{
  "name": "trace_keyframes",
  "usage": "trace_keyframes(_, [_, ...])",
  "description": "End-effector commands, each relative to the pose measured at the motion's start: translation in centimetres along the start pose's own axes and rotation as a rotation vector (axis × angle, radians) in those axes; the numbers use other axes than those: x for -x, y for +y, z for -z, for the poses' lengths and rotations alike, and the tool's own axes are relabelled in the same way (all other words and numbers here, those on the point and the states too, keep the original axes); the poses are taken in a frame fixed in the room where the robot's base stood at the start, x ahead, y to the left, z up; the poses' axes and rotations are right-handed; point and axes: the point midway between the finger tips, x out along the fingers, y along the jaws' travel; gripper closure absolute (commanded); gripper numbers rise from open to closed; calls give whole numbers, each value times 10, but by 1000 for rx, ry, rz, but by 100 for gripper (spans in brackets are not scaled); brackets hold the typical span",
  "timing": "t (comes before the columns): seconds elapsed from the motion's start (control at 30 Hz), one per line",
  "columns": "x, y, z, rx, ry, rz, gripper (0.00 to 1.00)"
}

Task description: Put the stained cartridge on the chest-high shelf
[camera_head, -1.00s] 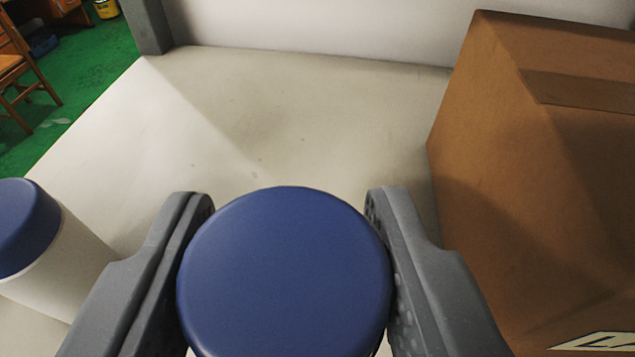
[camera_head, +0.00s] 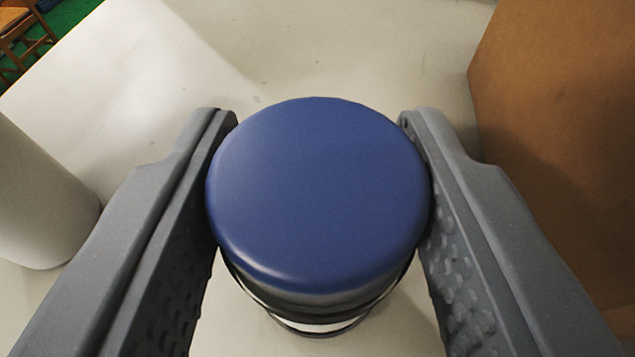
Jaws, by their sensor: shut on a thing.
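A cartridge with a smooth blue cap (camera_head: 318,195) is between the two grey fingers of my gripper (camera_head: 318,150), which is shut on it. Below the cap, black and white bands of its body show; most of the body is hidden under the cap. No stain shows on the cap. The cartridge is over a pale flat surface (camera_head: 350,50); I cannot tell whether its base touches it, or whether this surface is the chest-high shelf.
A white cylinder (camera_head: 40,205) stands on the surface at the left, its top out of frame. A brown cardboard box (camera_head: 560,110) fills the right side. The surface behind the cartridge is clear. Green floor and a wooden chair (camera_head: 22,28) show beyond the left edge.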

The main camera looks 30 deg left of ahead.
Motion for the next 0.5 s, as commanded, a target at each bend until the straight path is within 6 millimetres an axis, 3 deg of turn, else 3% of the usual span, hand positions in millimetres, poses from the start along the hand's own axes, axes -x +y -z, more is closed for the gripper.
trace_keyframes(0.13, [-1, 0, -3, 0, 0, 0, 86])
trace_keyframes(0.17, [-1, 0, -2, 0, 0, 0, 55])
trace_keyframes(0.23, [-1, 0, -2, 0, 0, 1, 39])
trace_keyframes(0.5, [-1, -2, -2, 0, -1, 2, 39])
